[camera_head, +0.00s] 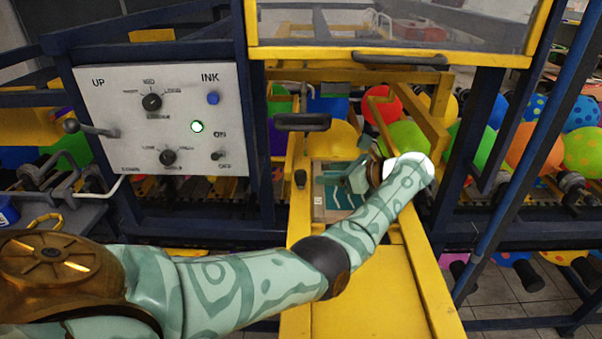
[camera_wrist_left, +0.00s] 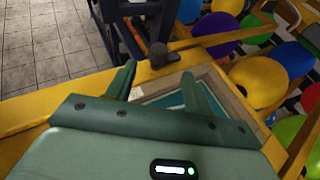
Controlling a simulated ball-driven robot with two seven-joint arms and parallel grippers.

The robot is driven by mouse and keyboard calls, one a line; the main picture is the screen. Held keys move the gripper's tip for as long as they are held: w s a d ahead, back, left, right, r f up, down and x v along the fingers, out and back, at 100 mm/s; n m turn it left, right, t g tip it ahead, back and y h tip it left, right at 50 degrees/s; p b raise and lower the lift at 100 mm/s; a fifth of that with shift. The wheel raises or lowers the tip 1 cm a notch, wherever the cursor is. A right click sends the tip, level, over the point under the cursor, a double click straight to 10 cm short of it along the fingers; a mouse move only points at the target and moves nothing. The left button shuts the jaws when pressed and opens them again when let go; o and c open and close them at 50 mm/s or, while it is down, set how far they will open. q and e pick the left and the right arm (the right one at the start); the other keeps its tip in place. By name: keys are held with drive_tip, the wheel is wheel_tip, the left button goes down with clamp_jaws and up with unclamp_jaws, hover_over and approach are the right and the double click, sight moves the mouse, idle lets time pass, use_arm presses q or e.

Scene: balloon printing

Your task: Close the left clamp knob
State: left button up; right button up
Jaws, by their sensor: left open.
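The left clamp knob (camera_head: 300,178) is a small black knob on the left rail of the yellow frame. It also shows in the wrist view (camera_wrist_left: 158,56), upright just beyond my fingertips. My left gripper (camera_head: 346,182) is above the framed teal plate (camera_head: 334,202), to the right of the knob. In the wrist view its two green fingers (camera_wrist_left: 163,82) are spread apart with nothing between them, and the knob is a little ahead, apparently untouched. My wrist and forearm hide the right side of the plate. My right gripper is not in view.
A white control panel (camera_head: 160,115) with dials and a lever stands at the left. A yellow-framed clear guard (camera_head: 395,30) is above the press, with a black handle (camera_head: 302,122) below it. Colourful balloons (camera_head: 405,140) are behind. The yellow front surface (camera_head: 370,295) is clear.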

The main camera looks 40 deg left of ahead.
sight(304, 173)
use_arm(q)
drive_tip(key=x, duration=1)
drive_tip(key=shift+a+f, duration=0.2)
drive_tip(key=shift+a, duration=0.05)
drive_tip(key=c, duration=1)
